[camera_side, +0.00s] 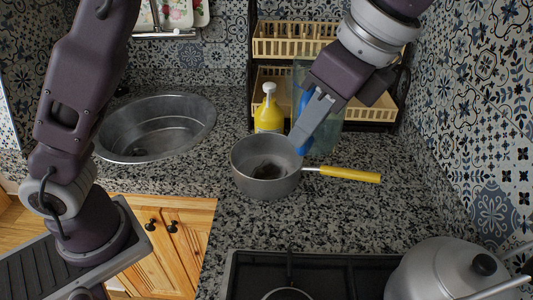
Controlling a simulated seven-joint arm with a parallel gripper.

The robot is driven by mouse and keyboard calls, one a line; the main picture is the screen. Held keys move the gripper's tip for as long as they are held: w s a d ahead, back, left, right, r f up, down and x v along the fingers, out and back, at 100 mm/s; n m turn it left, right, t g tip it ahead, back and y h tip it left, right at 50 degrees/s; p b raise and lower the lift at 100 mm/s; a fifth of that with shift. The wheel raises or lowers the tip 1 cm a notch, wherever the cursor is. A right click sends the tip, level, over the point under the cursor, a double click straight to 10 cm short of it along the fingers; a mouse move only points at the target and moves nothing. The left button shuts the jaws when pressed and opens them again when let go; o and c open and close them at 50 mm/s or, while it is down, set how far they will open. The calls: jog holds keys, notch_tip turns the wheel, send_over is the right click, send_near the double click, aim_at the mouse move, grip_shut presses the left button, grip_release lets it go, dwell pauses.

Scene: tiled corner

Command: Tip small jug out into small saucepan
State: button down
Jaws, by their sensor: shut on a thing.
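The small saucepan (247,180) stands upright on the speckled counter, its yellow handle (350,174) pointing right. Something dark (266,171) shows at its bottom; I cannot tell what. My gripper (301,137) reaches down from the upper right, its fingers at the pan's right rear rim. It is shut on the small jug (328,133), a see-through blue-green shape mostly hidden behind the fingers. The jug's tilt, its mouth and what is inside it are not clear. I cannot tell whether the jug touches the pan.
A yellow bottle with a white pump (268,112) stands just behind the pan. A two-tier rack (290,46) is behind it. A sink (157,128) lies left, a stove (330,272) with a grey kettle (445,272) in front. Counter right of the pan is clear.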

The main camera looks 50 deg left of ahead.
notch_tip(320, 180, down, 18)
jog(key=shift+f, duration=0.2)
dwell(0.4)
jog(key=a+r+h, duration=0.6)
jog(key=r+h, duration=0.1)
jog(key=h, duration=0.1)
jog(key=shift+w+a+r+m+g+h, duration=0.3)
jog(key=shift+w+r+g, duration=0.05)
jog(key=shift+r+g, duration=0.05)
